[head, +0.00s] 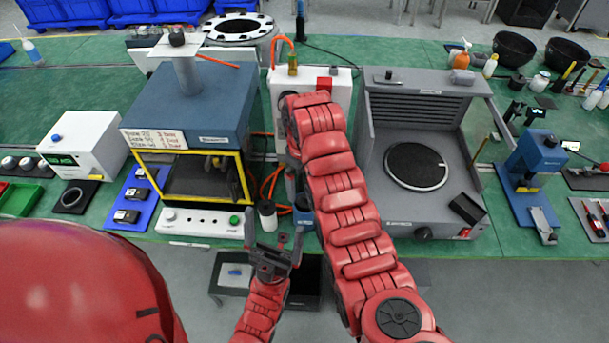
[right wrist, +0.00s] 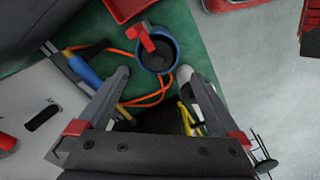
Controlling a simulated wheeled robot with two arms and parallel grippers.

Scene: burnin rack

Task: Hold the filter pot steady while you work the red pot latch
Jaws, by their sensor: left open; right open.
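The filter pot (right wrist: 140,60) shows in the right wrist view as a dark round opening with a blue rim. The red pot latch (right wrist: 150,36) is a red piece at its rim, reaching over the opening. In the head view, a small blue part of the pot (head: 304,203) shows beside my right arm, which hides most of it. My right gripper (right wrist: 155,72) is open, its two fingers pointing toward the pot with nothing clearly held. My left gripper (head: 273,240) is open and empty, at the table's front edge, left of and nearer than the pot.
An orange hose (right wrist: 152,103) loops around the pot. A yellow-framed machine (head: 230,103) stands at left, a grey hot-plate unit (head: 380,150) at right. A dark bin (head: 302,290) is below the table edge.

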